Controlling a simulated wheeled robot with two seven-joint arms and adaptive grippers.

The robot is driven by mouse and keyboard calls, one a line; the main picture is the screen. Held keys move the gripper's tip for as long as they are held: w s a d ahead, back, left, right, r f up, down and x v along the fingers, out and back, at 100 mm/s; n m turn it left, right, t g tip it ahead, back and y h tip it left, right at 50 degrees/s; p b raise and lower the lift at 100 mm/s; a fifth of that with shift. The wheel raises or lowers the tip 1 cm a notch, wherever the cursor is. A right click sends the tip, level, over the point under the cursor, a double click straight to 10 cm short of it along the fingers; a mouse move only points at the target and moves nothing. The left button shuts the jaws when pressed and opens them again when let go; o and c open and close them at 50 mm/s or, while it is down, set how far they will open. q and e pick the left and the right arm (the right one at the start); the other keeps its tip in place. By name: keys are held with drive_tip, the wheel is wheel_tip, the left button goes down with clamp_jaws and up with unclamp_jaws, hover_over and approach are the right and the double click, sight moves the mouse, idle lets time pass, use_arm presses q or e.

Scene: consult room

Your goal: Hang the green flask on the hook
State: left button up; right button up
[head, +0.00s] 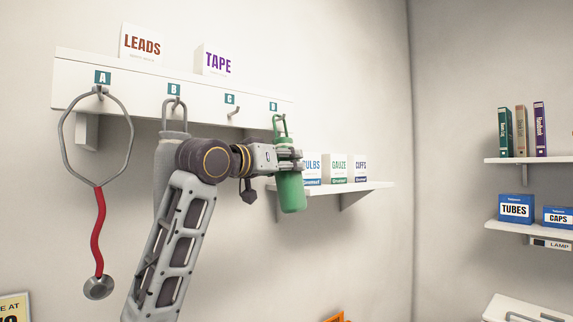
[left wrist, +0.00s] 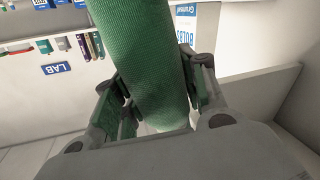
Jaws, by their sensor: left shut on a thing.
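The green flask (head: 291,192) is upright in front of the wall rack, under the label D. Its green carry loop (head: 280,124) is at the height of the hook there. I cannot tell whether the loop is around that hook or just in front of it. My left gripper (head: 289,160) is shut on the flask's upper body. In the left wrist view, the flask (left wrist: 145,55) fills the space between the fingers (left wrist: 160,105). My right gripper is not in view.
A stethoscope (head: 101,205) hangs at A and a grey flask (head: 168,160) at B on the white rack (head: 140,92). Hook C (head: 233,111) is empty. Boxes for leads (head: 142,44) and tape (head: 217,62) stand on top. A shelf (head: 350,188) with several boxes is close behind the green flask.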

use_arm(q)
drive_tip(key=o, duration=1.2)
drive_tip(key=shift+o, duration=0.2)
drive_tip(key=shift+s, duration=0.1)
drive_tip(key=v, duration=1.2)
drive_tip(key=shift+a, duration=0.1)
